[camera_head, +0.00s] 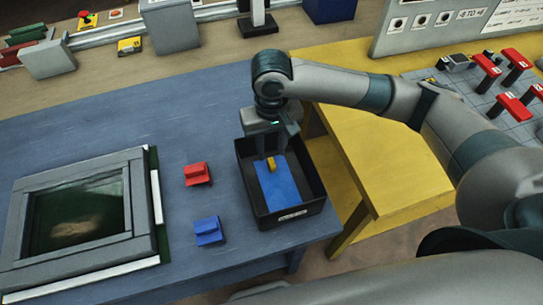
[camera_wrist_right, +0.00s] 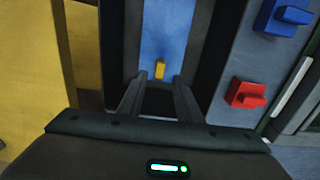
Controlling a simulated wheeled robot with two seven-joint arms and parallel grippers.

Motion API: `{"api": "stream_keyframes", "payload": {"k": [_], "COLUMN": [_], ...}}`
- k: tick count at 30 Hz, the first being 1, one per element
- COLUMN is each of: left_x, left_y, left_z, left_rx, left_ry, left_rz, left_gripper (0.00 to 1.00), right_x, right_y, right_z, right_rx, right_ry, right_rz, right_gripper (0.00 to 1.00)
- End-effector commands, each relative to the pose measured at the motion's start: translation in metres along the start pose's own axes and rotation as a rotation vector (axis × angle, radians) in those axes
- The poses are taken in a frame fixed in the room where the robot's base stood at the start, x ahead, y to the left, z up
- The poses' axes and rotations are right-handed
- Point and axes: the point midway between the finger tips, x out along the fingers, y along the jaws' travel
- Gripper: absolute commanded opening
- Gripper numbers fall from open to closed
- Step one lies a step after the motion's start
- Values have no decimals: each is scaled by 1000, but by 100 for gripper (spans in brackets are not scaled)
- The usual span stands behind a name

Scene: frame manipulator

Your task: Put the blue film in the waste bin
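The blue film (camera_head: 277,192) with a small yellow tab (camera_head: 271,163) is inside the black waste bin (camera_head: 290,222). It is a flat blue sheet within the bin walls; I cannot tell if it rests on the floor. My right gripper (camera_head: 269,155) points down over the bin, just above the tab. In the right wrist view the fingers (camera_wrist_right: 160,80) are apart, with the tab (camera_wrist_right: 160,69) just beyond the tips and the film (camera_wrist_right: 167,30) past it. Nothing shows between the fingers. My left gripper is in neither view.
A red block (camera_head: 197,174) and a blue block (camera_head: 208,231) sit on the blue table (camera_head: 120,110) left of the bin. A grey frame (camera_head: 143,215) with a dark pane lies further left. A yellow table (camera_head: 375,160) adjoins at the right, under my right arm.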

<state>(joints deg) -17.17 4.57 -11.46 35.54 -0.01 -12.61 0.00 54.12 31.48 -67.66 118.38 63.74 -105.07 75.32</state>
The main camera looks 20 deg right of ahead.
Motion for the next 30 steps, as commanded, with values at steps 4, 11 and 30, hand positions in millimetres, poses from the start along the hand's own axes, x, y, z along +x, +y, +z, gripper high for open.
{"api": "stream_keyframes", "payload": {"k": [4,11,30], "left_x": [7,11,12], "left_y": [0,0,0], "left_z": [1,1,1], "left_rx": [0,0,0], "left_ry": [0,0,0], "left_rz": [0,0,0], "left_gripper": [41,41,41], "right_x": [-27,-57,-66], "right_y": [-1,0,0], "right_z": [-1,-1,0], "right_rx": [-1,0,1], "right_ry": [5,1,0], "right_rz": [-2,-1,0], "right_gripper": [32,32,32]}}
